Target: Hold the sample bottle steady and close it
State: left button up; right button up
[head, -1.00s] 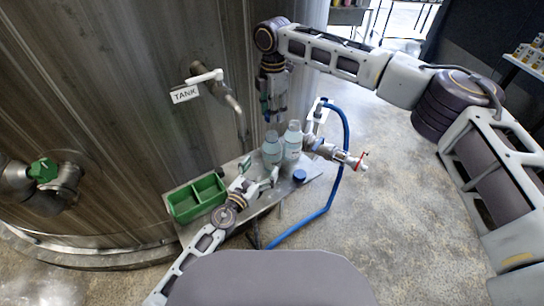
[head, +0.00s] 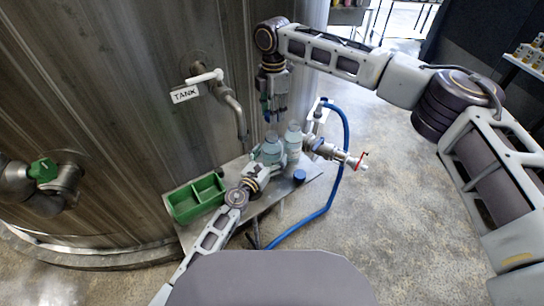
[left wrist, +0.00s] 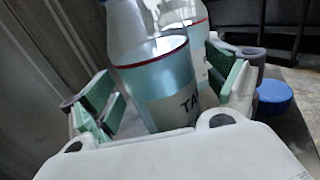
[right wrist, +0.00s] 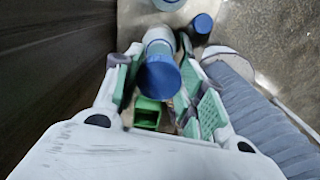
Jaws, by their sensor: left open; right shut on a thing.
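A clear sample bottle (head: 271,138) with pale blue liquid stands on the metal shelf. In the left wrist view the bottle (left wrist: 155,62), with a red line and a "TA…" label, is between my left gripper's fingers. My left gripper (head: 267,157) is open around its body. A second, similar bottle (head: 294,138) stands just to the right. My right gripper (head: 273,117) points down above the first bottle. In the right wrist view it is shut on a blue cap (right wrist: 160,80), with a bottle (right wrist: 158,42) beyond it. I cannot tell whether cap and bottle touch.
Another blue cap (head: 299,176) lies on the shelf (head: 262,205) to the right. A green two-part bin (head: 196,197) is on the shelf's left. The tank tap's spout (head: 240,118) hangs left of the bottles. A red-handled valve and blue hose (head: 343,175) are at the right.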

aim_at(273, 133)
pick_arm(q)
jog(key=c, duration=1.6)
jog(key=shift+o, duration=0.2)
pick_arm(e)
jog(key=shift+f, duration=2.5)
jog(key=shift+f, duration=0.15)
jog(key=shift+f, duration=0.75)
jog(key=shift+f, duration=0.55)
pick_arm(q)
grip_shut()
